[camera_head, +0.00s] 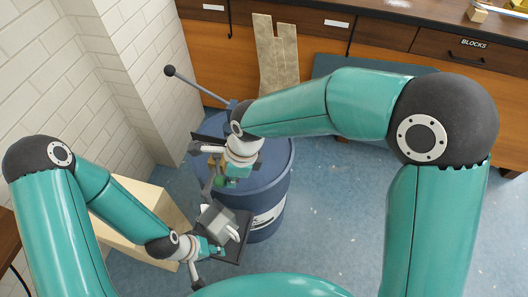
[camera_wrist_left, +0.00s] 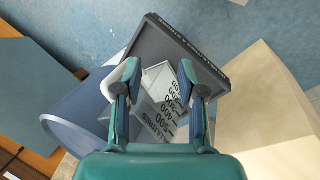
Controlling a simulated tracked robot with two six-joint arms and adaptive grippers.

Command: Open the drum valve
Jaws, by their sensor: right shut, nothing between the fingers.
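A blue drum (camera_head: 268,200) stands on the floor in the middle of the head view. A small brass-coloured part (camera_head: 214,163), perhaps the valve, shows at its top, partly hidden by my right arm. My right gripper (camera_head: 214,183) is shut and empty beside that part, over the drum's near left side. My left gripper (camera_head: 232,236) is lower, around a grey measuring jug (camera_head: 217,221) in front of the drum. In the left wrist view the fingers of this gripper (camera_wrist_left: 160,70) straddle the jug, printed with a scale (camera_wrist_left: 168,112). Whether they press on it is unclear.
A pale wooden box (camera_head: 150,200) stands to the left. A lever with a black ball (camera_head: 195,85) slants up behind the drum. A brick wall bounds the left; brown cabinets stand behind. The blue floor (camera_head: 330,215) is clear at right.

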